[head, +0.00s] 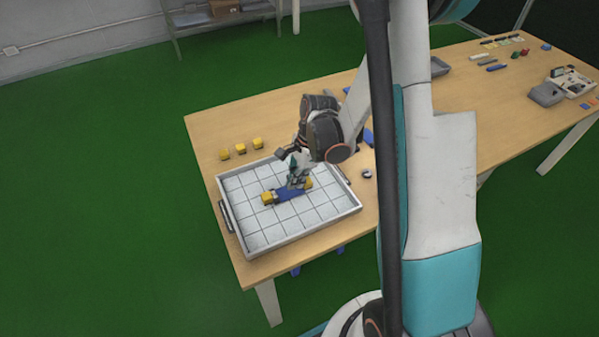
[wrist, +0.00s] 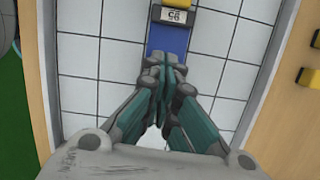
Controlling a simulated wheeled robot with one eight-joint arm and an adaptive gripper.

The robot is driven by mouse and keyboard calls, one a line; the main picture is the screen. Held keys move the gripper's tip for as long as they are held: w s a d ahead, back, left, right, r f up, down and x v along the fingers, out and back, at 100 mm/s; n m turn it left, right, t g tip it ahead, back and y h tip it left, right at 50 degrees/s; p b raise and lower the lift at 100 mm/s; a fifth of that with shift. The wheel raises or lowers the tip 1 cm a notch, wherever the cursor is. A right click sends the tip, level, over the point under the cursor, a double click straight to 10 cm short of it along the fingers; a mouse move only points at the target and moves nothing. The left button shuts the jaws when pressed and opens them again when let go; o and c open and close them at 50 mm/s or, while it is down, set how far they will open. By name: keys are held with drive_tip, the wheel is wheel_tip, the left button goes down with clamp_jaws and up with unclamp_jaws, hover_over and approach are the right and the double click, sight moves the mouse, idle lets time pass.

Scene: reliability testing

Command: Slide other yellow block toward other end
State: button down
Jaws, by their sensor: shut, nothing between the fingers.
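A blue strip (head: 288,194) lies on the white gridded floor of a grey tray (head: 247,252). A yellow block (head: 267,198) sits at the strip's left end and another yellow block (head: 308,183) at its right end, partly hidden by my gripper. My gripper (head: 291,186) is shut and empty, low over the strip. I cannot tell whether the fingertips touch anything.
Several yellow blocks stand in a row on the wooden table (head: 205,133) behind the tray; one (wrist: 309,77) shows at the right in the wrist view. Grey trays and small tools lie at the table's far right. Most of the tray floor is clear.

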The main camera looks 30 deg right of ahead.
sight(274, 195)
drive_tip(key=shift+w+a+f+b, duration=0.1)
drive_tip(key=shift+a+f+b, duration=0.15)
drive_tip(key=shift+a, duration=0.8)
drive_tip(key=shift+a+f+b, duration=0.2)
drive_tip(key=shift+a+b, duration=0.05)
drive_tip(key=shift+a, duration=0.8)
drive_tip(key=shift+a, duration=1.05)
drive_tip(key=shift+w, duration=0.1)
drive_tip(key=d+b, duration=0.1)
drive_tip(key=d, duration=0.3)
drive_tip(key=shift+d, duration=0.2)
drive_tip(key=p+v, duration=0.4)
drive_tip(key=v, duration=0.6)
drive_tip(key=shift+a, duration=0.15)
